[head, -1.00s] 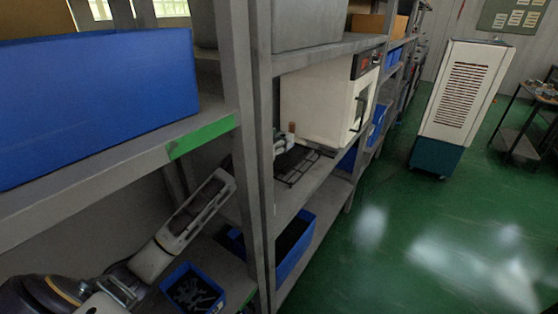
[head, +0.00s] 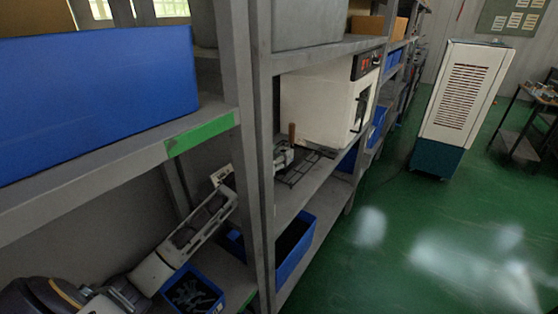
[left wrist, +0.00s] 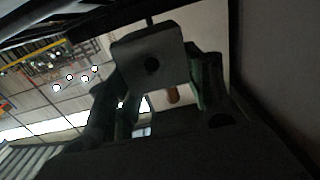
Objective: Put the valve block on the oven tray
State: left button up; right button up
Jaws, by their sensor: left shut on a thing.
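The valve block (left wrist: 150,58) is a grey block with a dark round hole, held between the fingers of my left gripper (left wrist: 152,88) in the left wrist view. In the head view, my left gripper (head: 284,156) shows just right of the shelf post, partly hidden by it, shut on the block. It is at the near left end of the oven tray (head: 303,170), a dark wire rack on the middle shelf in front of the oven. I cannot tell whether the block touches the tray. My right gripper is not in view.
A white oven (head: 320,105) stands behind the tray. A brown upright piece (head: 291,133) shows by the gripper. The grey shelf post (head: 262,160) is close to my arm. Blue bins stand below (head: 192,290) and above (head: 95,100).

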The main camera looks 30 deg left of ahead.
pick_arm(q)
jog(key=shift+f, duration=1.05)
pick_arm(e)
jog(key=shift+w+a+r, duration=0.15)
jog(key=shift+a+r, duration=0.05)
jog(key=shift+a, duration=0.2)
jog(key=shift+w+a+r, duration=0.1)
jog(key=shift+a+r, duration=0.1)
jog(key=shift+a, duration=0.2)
pick_arm(q)
jog(key=shift+f, duration=0.15)
